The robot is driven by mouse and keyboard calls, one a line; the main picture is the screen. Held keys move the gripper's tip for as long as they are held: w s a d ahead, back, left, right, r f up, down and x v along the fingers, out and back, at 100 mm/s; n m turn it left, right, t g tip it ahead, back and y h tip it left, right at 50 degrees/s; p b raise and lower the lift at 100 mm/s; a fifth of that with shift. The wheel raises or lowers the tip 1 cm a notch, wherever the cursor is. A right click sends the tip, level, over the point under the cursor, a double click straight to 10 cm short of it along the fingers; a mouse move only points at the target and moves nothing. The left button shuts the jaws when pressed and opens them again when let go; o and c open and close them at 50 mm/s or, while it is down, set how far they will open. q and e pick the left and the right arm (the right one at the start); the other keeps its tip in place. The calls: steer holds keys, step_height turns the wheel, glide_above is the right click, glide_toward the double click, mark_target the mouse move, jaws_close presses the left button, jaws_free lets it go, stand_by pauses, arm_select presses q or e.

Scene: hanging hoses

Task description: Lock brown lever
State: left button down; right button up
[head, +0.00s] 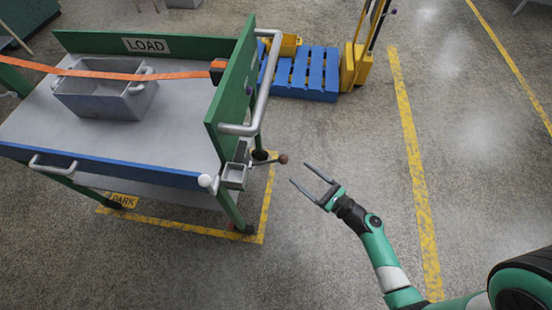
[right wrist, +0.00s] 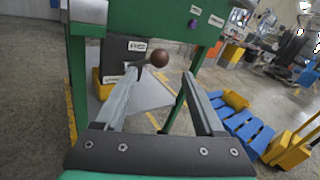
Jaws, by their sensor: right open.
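The brown lever (head: 283,159) is a short rod with a round brown knob, sticking out to the right from the end of a green cart. Its knob also shows in the right wrist view (right wrist: 159,59), between and just beyond my fingertips. My right gripper (head: 299,173) is open and empty, a little to the right of the knob and apart from it. Its two long fingers show in the right wrist view (right wrist: 160,72), pointing toward the cart. The foot of the lever is partly hidden behind the left finger in that view. My left gripper is not in view.
The cart's green end panel (head: 232,85) and grey handle rail (head: 262,100) stand above the lever. A grey bin (head: 105,98) sits on the cart under an orange strap (head: 180,74). A blue pallet (head: 305,75) lies behind.

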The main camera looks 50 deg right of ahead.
mark_target(266, 162)
steer(key=w+b, duration=0.2)
steer(key=w, duration=0.9)
steer(key=shift+w+d, duration=0.3)
steer(key=shift+d, duration=0.05)
steer(key=shift+r, duration=0.1)
steer(key=shift+c, duration=0.2)
jaws_close()
stand_by(0.5)
